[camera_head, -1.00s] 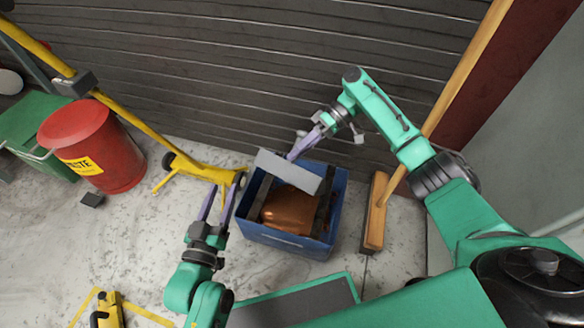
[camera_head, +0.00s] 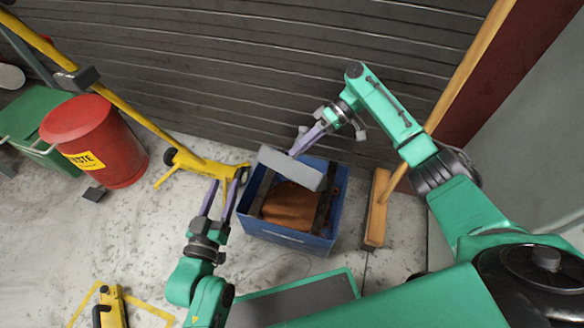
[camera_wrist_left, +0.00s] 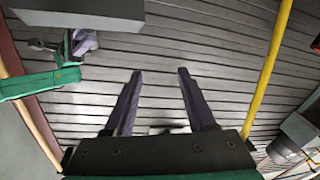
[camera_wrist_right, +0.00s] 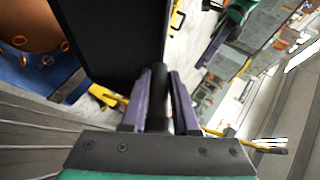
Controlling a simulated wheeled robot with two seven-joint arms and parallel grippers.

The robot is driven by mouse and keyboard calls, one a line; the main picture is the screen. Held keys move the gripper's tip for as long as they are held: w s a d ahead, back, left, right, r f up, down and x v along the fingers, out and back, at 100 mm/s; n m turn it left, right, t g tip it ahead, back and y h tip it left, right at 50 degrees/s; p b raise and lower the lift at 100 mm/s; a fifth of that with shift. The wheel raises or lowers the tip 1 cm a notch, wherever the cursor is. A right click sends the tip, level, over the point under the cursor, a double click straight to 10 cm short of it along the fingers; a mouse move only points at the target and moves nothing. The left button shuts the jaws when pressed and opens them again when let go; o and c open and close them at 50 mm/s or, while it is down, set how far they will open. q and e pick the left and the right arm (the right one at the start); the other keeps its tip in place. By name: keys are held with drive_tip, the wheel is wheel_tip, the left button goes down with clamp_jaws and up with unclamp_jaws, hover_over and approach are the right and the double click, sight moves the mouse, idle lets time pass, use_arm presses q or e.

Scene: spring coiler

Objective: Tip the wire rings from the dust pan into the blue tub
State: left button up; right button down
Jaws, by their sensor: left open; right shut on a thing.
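The blue tub (camera_head: 285,238) stands on the floor in the middle of the head view, with a copper-brown mass (camera_head: 288,208) inside. The grey dust pan (camera_head: 290,168) is steeply tilted over the tub's back part. My right gripper (camera_head: 298,152) is shut on its handle (camera_wrist_right: 181,103). In the right wrist view, several small copper wire rings (camera_wrist_right: 65,45) show at the tub, beside the pan's dark face (camera_wrist_right: 115,35). Whether rings remain on the pan is hidden. My left gripper (camera_head: 222,184) is open and empty, left of the tub.
A broom (camera_head: 377,215) leans on the wall right of the tub. A yellow wheeled frame (camera_head: 205,168) stands close behind my left gripper. A red waste bin (camera_head: 105,145) and a green box (camera_head: 35,130) stand at the left. The floor between them and the tub is mostly clear.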

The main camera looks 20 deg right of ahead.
use_arm(q)
drive_tip(key=s+f+g+p, duration=0.3)
drive_tip(key=s+f+g, duration=0.2)
drive_tip(key=s+f, duration=0.45)
use_arm(e)
wheel_tip(320, 180, up, 3)
drive_tip(key=shift+f, duration=0.15)
wheel_tip(320, 180, up, 6)
drive_tip(key=p, duration=0.5)
drive_tip(key=shift+f, duration=0.25)
wheel_tip(320, 180, up, 2)
drive_tip(key=shift+p, duration=1.15)
use_arm(q)
wheel_tip(320, 180, up, 7)
drive_tip(key=a+m+g+y, duration=0.1)
drive_tip(key=a+g, duration=0.1)
drive_tip(key=g, duration=0.1)
drive_tip(key=shift+w+y, duration=0.4)
drive_tip(key=shift+a, duration=0.1)
